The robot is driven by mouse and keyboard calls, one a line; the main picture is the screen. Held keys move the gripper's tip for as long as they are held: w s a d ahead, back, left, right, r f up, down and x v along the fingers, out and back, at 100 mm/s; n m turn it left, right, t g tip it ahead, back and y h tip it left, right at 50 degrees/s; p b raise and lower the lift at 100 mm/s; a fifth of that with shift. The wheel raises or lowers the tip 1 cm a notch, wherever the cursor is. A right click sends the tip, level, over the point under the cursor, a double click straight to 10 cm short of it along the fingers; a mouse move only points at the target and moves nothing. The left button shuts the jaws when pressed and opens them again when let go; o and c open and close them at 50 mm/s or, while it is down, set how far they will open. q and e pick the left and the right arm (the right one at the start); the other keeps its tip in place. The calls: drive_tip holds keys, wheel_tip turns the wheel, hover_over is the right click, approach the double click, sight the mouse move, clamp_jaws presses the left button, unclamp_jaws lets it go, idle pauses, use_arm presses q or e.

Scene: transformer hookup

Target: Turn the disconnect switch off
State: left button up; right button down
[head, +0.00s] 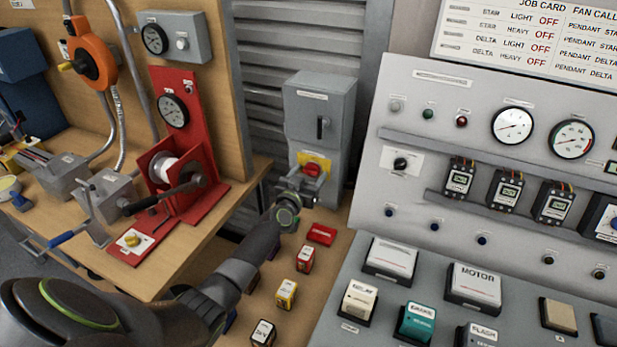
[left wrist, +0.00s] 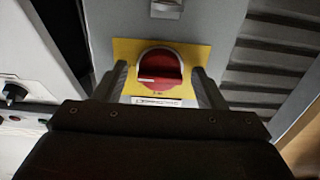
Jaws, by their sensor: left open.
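The disconnect switch is a red rotary knob (head: 312,170) on a yellow plate (head: 322,160), low on a grey enclosure (head: 318,110). In the left wrist view the knob (left wrist: 160,68) sits on its yellow plate (left wrist: 123,48), with a white line on the knob lying roughly level. My left gripper (head: 302,178) is right in front of the knob. In the left wrist view its two open fingers (left wrist: 160,85) stand on either side of the knob, with a gap to it on both sides. My right gripper is not in view.
A grey control console (head: 440,200) with gauges and switches stands to the right. A wooden bench (head: 190,250) with a red winch stand (head: 185,140) is to the left. Several small labelled blocks, among them a red one (head: 306,258), lie below my left arm.

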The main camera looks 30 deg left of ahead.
use_arm(q)
drive_tip(key=c, duration=1)
drive_tip(key=shift+o, duration=0.2)
drive_tip(key=shift+n, duration=0.4)
drive_tip(key=n, duration=0.3)
drive_tip(key=shift+n, duration=0.4)
drive_tip(key=n, duration=0.4)
drive_tip(key=shift+n, duration=0.3)
drive_tip(key=n, duration=0.8)
drive_tip(key=shift+n, duration=0.3)
